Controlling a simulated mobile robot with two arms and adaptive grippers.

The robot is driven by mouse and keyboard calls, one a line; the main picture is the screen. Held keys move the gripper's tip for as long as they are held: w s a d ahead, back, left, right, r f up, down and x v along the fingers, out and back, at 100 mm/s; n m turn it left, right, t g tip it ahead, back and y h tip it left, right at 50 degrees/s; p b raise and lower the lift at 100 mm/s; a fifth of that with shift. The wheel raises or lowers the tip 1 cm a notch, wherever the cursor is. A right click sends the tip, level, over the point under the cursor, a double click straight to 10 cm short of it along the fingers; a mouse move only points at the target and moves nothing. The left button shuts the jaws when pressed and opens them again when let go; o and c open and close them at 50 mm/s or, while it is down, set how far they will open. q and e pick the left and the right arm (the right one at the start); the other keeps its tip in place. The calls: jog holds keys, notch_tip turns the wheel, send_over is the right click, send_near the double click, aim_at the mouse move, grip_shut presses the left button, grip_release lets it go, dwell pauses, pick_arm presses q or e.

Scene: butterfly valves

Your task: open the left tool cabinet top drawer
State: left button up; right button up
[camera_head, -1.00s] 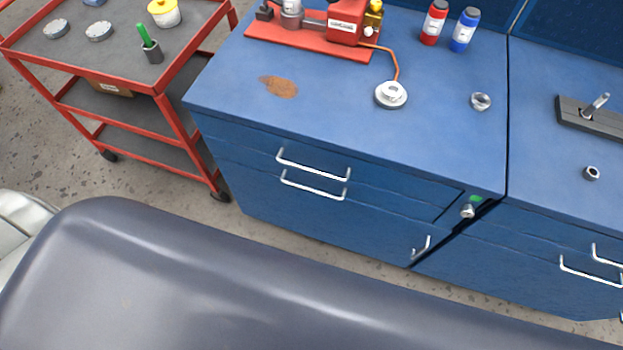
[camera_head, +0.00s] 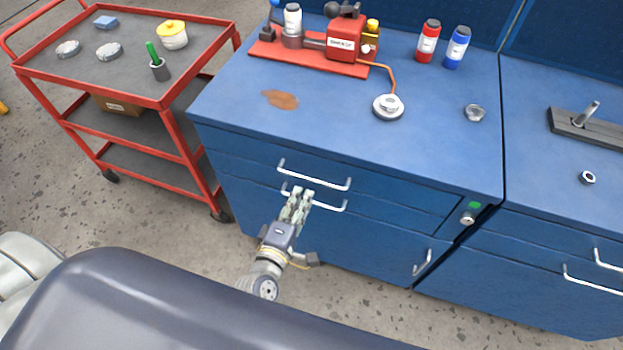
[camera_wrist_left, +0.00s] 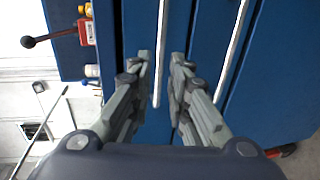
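The left tool cabinet (camera_head: 240,135) is blue, with its drawer fronts flush. Its top drawer has a silver bar handle (camera_head: 315,176); a second handle (camera_head: 330,205) sits just below. My left gripper (camera_head: 300,194) is in front of the cabinet, overlapping the second handle in the head view. In the left wrist view, my left gripper (camera_wrist_left: 160,62) has its fingers apart, with the top drawer handle (camera_wrist_left: 160,35) lined up in the gap. The second handle (camera_wrist_left: 233,45) is to the right, outside the fingers. I cannot tell whether the fingers touch the bar. My right gripper is not in view.
A red cart (camera_head: 170,125) stands to the left of the cabinet. A red pump unit (camera_head: 342,42), bottles (camera_head: 428,40) and a round white fitting (camera_head: 388,106) are on the cabinet top. Another blue cabinet (camera_head: 560,225) adjoins on the right. Floor shows before the cabinets.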

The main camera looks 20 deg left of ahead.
aim_at(311, 180)
pick_arm(q)
jog(key=w, duration=0.2)
jog(key=w+f, duration=0.1)
jog(key=w, duration=0.5)
jog(key=shift+d+f+p, duration=0.15)
jog(key=shift+f+p, duration=0.15)
grip_shut()
